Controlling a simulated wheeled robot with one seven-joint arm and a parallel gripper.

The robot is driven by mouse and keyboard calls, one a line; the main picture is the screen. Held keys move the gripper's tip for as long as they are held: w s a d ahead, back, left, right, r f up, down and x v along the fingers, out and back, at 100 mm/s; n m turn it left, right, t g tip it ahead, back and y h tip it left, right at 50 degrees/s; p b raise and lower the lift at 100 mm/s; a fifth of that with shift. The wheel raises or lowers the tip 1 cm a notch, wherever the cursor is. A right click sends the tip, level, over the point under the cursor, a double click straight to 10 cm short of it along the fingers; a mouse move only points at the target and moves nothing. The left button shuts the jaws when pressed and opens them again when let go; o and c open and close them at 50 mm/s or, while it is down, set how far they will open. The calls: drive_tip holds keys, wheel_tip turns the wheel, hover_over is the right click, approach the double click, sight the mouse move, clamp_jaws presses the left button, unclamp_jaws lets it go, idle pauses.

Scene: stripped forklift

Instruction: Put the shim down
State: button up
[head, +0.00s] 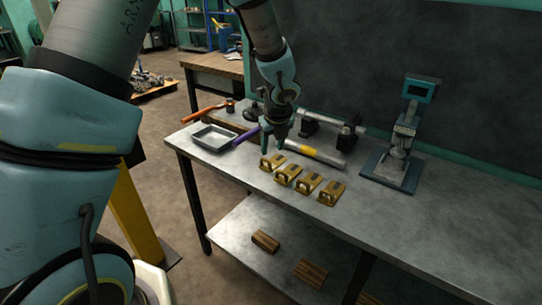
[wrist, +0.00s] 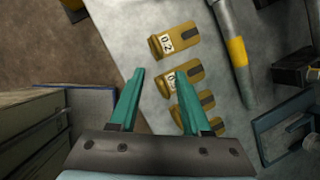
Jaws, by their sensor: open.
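Several brass-yellow shims with number labels lie in a row on the steel bench (head: 400,235). The leftmost shim (head: 272,162) is just below my gripper (head: 276,144) in the head view. Further shims are partly hidden behind the right finger. My gripper is open, with no shim held between its fingers. The height of the fingertips above the bench is hard to tell.
A grey tray (head: 213,138) and an orange-handled tool (head: 203,113) are at the bench's left end. A yellow-banded bar (head: 315,154) lies behind the shims. A gauge stand (head: 398,150) stands to the right. The bench's front right is clear. Wooden blocks (head: 266,241) lie on the lower shelf.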

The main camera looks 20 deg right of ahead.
drive_tip(key=shift+v, duration=1.4)
drive_tip(key=w+a+r+n+g+y, duration=0.1)
drive_tip(key=a+r+n, duration=0.1)
drive_tip(key=a+n, duration=0.8)
drive_tip(key=a+r+n+g+y, duration=0.1)
drive_tip(key=a+r+n, duration=0.1)
drive_tip(key=a+n, duration=0.85)
drive_tip(key=s+a+n, duration=0.3)
drive_tip(key=a+n, duration=0.4)
drive_tip(key=s+a+r+n+h, duration=0.1)
drive_tip(key=s+a+n, duration=0.3)
drive_tip(key=a+n, duration=0.3)
drive_tip(key=shift+s+a+r+g, duration=0.25)
drive_tip(key=shift+a+g, duration=0.15)
drive_tip(key=shift+a, duration=0.25)
drive_tip(key=shift+n, duration=0.25)
